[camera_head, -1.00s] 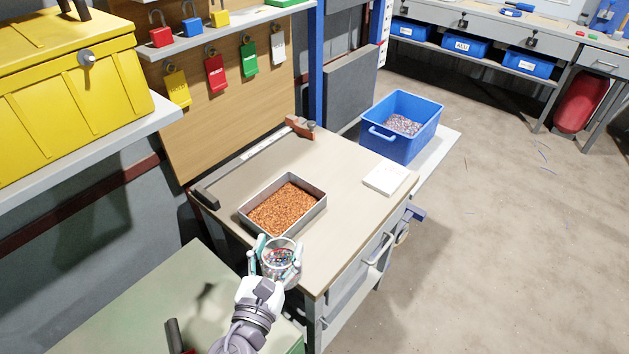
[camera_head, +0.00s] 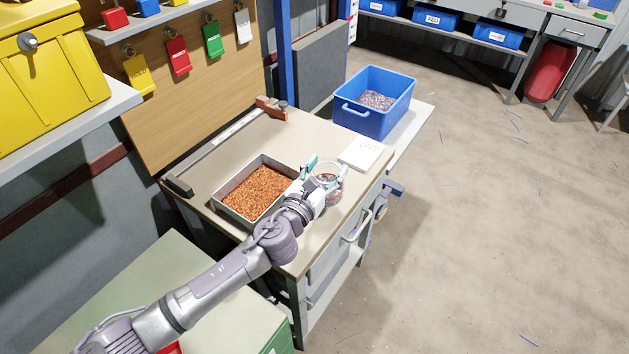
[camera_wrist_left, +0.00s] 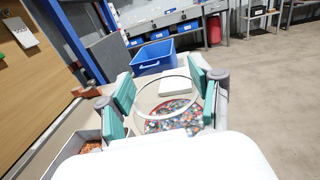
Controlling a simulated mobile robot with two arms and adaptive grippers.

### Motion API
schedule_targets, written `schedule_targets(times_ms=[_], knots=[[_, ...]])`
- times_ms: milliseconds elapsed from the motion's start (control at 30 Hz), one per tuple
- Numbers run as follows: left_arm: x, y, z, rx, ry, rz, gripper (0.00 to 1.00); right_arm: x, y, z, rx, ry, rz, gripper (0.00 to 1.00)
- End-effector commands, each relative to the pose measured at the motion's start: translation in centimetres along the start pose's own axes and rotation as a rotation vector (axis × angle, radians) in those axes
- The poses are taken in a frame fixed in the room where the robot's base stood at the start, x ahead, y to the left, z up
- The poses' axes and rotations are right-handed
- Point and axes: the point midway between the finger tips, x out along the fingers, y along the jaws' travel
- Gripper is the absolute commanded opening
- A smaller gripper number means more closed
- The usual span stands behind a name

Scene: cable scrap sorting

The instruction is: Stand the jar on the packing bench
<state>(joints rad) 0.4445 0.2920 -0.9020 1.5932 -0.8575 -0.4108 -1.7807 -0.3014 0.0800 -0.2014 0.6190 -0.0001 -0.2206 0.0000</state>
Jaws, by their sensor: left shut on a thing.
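The clear jar (camera_head: 328,176) with small mixed-colour bits in it is between the fingers of my left gripper (camera_head: 324,172). The gripper is shut on the jar and holds it upright over the right part of the bench top (camera_head: 305,240), to the right of the metal tray. I cannot tell whether the jar's base touches the bench. In the left wrist view the jar's round open rim (camera_wrist_left: 167,92) shows between the teal finger pads, with the coloured bits inside. My right gripper is not in view.
A metal tray (camera_head: 222,208) of copper granules lies on the bench left of the jar. A white pad (camera_head: 362,153) lies behind it. A blue bin (camera_head: 372,115) stands beyond the bench. A red-brown tool (camera_head: 271,107) is at the back. The bench front right is clear.

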Motion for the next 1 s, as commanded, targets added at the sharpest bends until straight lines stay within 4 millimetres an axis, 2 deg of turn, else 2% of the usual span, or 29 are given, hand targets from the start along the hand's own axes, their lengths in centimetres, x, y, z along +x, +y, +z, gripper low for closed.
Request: schedule_targets(times_ms=[33,200,267,500,933,967,1000], knots=[[0.4,0.9,-0.9,0.001,0.001,0.002,0.00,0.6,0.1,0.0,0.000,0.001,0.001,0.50],[1.1,2.6,-1.8,-0.001,-0.002,0.000,0.00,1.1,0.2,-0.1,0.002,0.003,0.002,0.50],[1.1,2.8,-2.1,-0.001,-0.001,0.000,0.00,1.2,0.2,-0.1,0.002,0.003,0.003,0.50],[1.1,2.8,-5.6,-0.003,0.000,0.000,0.00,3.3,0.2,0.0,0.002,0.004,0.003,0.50],[1.1,2.8,-6.2,0.000,-0.001,-0.001,0.00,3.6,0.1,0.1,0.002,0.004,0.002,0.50],[1.1,2.8,-6.2,0.000,0.000,-0.001,0.66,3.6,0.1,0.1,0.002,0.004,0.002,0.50],[1.1,2.8,-6.1,0.000,-0.001,0.000,0.73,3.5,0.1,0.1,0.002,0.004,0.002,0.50]])
